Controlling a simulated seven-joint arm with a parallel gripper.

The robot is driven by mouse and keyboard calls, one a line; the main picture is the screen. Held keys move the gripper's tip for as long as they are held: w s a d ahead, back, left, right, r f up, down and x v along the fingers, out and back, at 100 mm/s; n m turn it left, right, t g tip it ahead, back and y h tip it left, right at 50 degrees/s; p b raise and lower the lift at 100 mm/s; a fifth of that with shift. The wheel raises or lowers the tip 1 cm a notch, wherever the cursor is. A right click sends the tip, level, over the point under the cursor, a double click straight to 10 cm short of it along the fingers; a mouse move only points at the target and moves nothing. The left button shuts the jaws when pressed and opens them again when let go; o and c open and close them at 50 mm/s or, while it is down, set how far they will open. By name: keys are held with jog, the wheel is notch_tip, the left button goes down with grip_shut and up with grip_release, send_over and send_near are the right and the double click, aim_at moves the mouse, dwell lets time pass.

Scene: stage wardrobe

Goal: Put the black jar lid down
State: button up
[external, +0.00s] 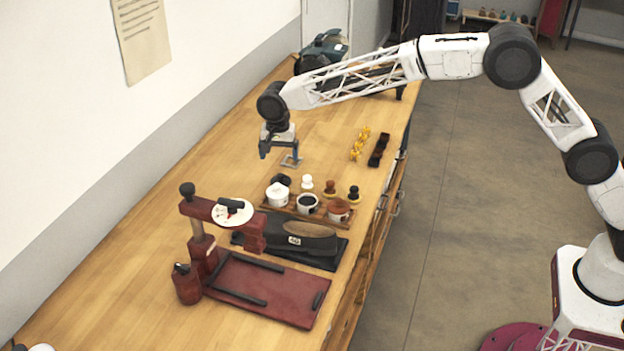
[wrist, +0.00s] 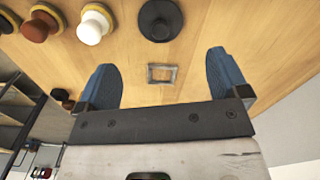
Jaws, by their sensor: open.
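The black jar lid (wrist: 160,20), round with a raised knob, lies on the wooden table at the top of the wrist view. In the external view the black lid (external: 281,180) sits just behind the white pot, which partly hides it. My gripper (external: 281,153) is above the table, farther back than the lid and apart from it. In the wrist view the blue fingers of my gripper (wrist: 161,62) are spread wide with nothing between them.
A small square metal frame (wrist: 162,74) lies on the table below my gripper. White (external: 307,181) and brown (external: 330,187) knobbed pieces stand beside the lid. Several pots sit in a wooden rack (external: 318,217) in front. A dark red press (external: 265,290) stands nearer. The table's left side is clear.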

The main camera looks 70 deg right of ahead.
jog(key=shift+r, duration=1.55)
jog(key=s+d+r+n, duration=0.25)
jog(key=s+r, duration=0.45)
jog(key=s, duration=0.6)
jog(key=s+d+r+n+t, duration=0.1)
jog(key=s+d+r+n, duration=0.15)
jog(key=s+r, duration=0.7)
jog(key=s+d+r+n, duration=0.1)
jog(key=s+r+n, duration=0.3)
jog(key=s, duration=1.2)
jog(key=s+d+f+n, duration=0.1)
jog(key=s+f+n, duration=0.1)
jog(key=s, duration=1.1)
jog(key=s+f+n+t, duration=0.1)
jog(key=s+f+n, duration=0.1)
jog(key=s, duration=1.2)
jog(key=s+d+f+n, duration=0.1)
jog(key=s+f+n, duration=0.1)
jog(key=s, duration=1.2)
jog(key=shift+d+f+t, duration=0.3)
jog(key=shift+f, duration=0.55)
